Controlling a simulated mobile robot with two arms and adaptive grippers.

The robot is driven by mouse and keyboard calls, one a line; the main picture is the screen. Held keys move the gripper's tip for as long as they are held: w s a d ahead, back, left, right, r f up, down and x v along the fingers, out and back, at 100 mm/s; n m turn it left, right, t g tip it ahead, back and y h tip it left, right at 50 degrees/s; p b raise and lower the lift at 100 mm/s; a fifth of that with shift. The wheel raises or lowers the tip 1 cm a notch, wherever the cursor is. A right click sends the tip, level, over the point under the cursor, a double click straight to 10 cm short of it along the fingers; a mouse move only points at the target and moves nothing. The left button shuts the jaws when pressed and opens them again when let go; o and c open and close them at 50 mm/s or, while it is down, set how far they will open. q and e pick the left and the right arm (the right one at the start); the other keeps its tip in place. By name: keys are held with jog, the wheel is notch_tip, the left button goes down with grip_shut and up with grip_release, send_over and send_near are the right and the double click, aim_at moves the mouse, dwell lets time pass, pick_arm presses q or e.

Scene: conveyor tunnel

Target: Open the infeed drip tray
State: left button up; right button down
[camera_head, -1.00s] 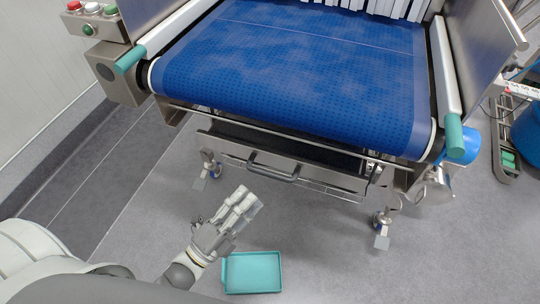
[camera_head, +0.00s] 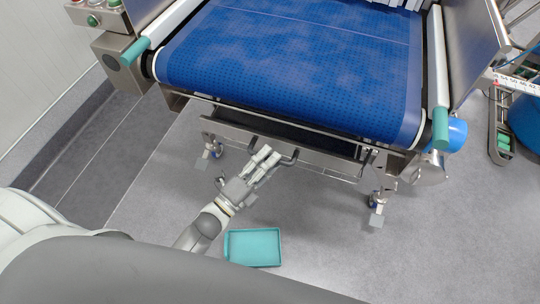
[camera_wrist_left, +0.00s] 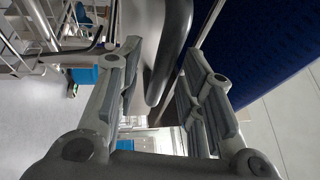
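The infeed drip tray (camera_head: 226,131) is a steel drawer under the front end of the blue conveyor belt, and it looks pushed in. A dark bar handle (camera_head: 291,159) sticks out from its front panel. My left gripper (camera_head: 269,158) is at the handle and covers its middle in the head view. In the left wrist view the handle (camera_wrist_left: 168,55) runs between the two spread fingers of the left gripper (camera_wrist_left: 160,85). A gap shows on both sides of the handle, so the gripper is open around it. My right gripper is out of view.
The blue belt (camera_head: 290,65) lies above the tray. A teal tray (camera_head: 254,247) lies on the floor below my left arm. Caster wheels (camera_head: 376,200) stand on both sides under the frame. The floor in front of the drawer is otherwise clear.

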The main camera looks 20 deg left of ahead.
pick_arm(q)
jog(key=shift+w+d+r, duration=0.1)
jog(key=shift+w+d, duration=0.15)
jog(key=shift+w, duration=0.2)
grip_shut()
